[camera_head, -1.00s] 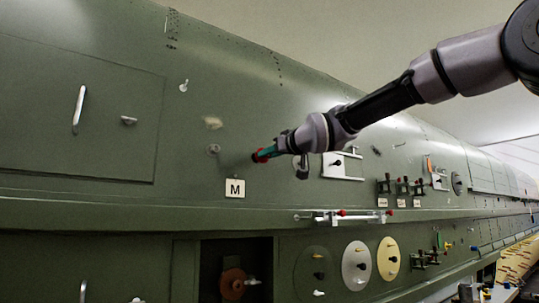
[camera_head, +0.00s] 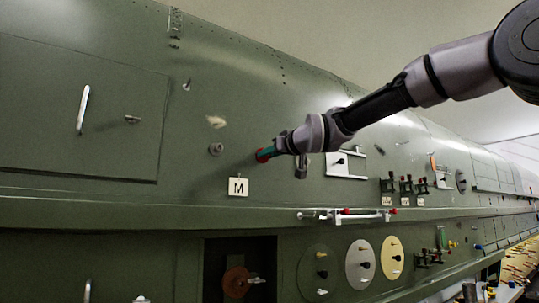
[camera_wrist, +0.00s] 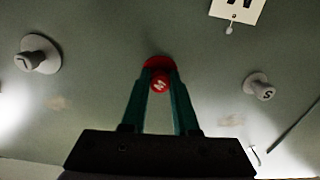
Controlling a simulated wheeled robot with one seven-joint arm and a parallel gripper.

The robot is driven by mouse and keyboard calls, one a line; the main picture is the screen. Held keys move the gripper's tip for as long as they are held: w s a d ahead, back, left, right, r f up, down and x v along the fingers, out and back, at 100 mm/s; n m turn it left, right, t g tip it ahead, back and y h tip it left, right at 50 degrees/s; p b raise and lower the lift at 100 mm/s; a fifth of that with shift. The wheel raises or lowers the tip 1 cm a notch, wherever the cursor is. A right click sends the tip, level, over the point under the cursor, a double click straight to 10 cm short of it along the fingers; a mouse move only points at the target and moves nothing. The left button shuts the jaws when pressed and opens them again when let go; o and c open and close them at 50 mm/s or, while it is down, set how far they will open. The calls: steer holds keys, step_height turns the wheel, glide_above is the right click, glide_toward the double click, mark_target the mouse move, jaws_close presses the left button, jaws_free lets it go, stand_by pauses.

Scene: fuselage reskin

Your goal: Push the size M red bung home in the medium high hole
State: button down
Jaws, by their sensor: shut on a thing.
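The red bung (camera_wrist: 159,82) is between the green fingertips of my gripper (camera_wrist: 160,90) in the wrist view, with a light letter on its end face and a red flange against or very close to the green skin. My gripper is shut on it. In the head view the red bung (camera_head: 263,155) shows at the tip of my gripper (camera_head: 270,152), at the fuselage wall. The hole is hidden behind the bung, and I cannot tell how deep the bung sits. The M label (camera_head: 238,187) is below left of it; it also shows in the wrist view (camera_wrist: 238,8).
Grey bungs marked L (camera_wrist: 38,55) and S (camera_wrist: 260,87) stick out on either side in the wrist view. A grey bung (camera_head: 216,149) is left of my gripper in the head view. A white-framed fitting (camera_head: 347,163) and a rail (camera_head: 345,215) are near the arm.

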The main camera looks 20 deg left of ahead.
steer(key=shift+w+a, duration=0.4)
steer(key=shift+a, duration=0.05)
steer(key=c, duration=0.6)
jaws_free()
steer(key=v, duration=0.5)
